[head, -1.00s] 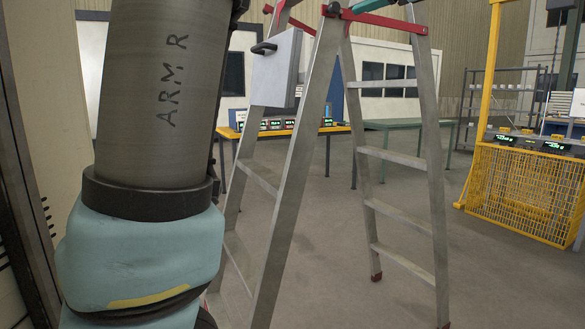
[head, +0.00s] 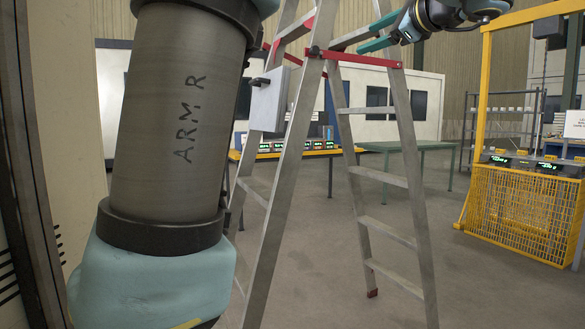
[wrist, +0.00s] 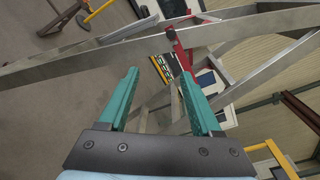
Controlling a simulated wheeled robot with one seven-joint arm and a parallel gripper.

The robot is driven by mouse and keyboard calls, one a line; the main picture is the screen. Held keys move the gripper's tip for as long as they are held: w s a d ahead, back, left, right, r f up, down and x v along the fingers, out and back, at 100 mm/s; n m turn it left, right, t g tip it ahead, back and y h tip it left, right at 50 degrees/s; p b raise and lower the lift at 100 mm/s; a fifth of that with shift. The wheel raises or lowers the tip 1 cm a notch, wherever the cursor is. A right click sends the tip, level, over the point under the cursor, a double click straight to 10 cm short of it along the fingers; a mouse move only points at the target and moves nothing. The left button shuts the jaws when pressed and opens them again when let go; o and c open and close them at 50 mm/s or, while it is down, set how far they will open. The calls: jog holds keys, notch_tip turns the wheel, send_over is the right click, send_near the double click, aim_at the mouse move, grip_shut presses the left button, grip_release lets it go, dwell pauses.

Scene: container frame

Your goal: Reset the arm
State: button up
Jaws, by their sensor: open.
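My gripper (head: 368,34) shows at the upper right of the head view, reaching left towards the top of an aluminium stepladder (head: 412,170). Its two teal fingers are apart, with no object held between them. In the wrist view my gripper (wrist: 160,74) also has its fingers spread. A ladder rail (wrist: 235,28) crosses ahead of them, and a red ladder fitting (wrist: 180,50) shows between and just beyond the tips. I cannot tell whether the fingers touch the ladder. My upper arm link (head: 175,120), marked "ARM R", fills the left of the head view.
A grey box (head: 268,98) hangs at the ladder's left side. Behind stand a yellow-edged bench (head: 318,152), a green table (head: 420,146), a shelf rack (head: 500,115) and a yellow mesh cage (head: 520,210). Grey floor is open between ladder and cage.

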jog(key=w+a+f+n+g+h+p, duration=0.15)
jog(key=a+f+g+p, duration=0.35)
jog(key=f, duration=0.7)
jog(key=w+a+f+n+g+h, duration=0.1)
jog(key=a+f+n+g, duration=0.15)
jog(key=a+f, duration=0.65)
jog(key=s+a+f+n+g+h+p, duration=0.2)
jog(key=s+a+f+n+g+p, duration=0.1)
jog(key=s+f+n, duration=0.4)
jog(key=s+a+f+n+g+h+p, duration=0.3)
jog(key=s+a+f+n, duration=0.3)
jog(key=f, duration=0.6)
jog(key=shift+s+a+n+g, duration=0.35)
jog(key=shift+s+n, duration=0.45)
jog(key=shift+s, duration=0.35)
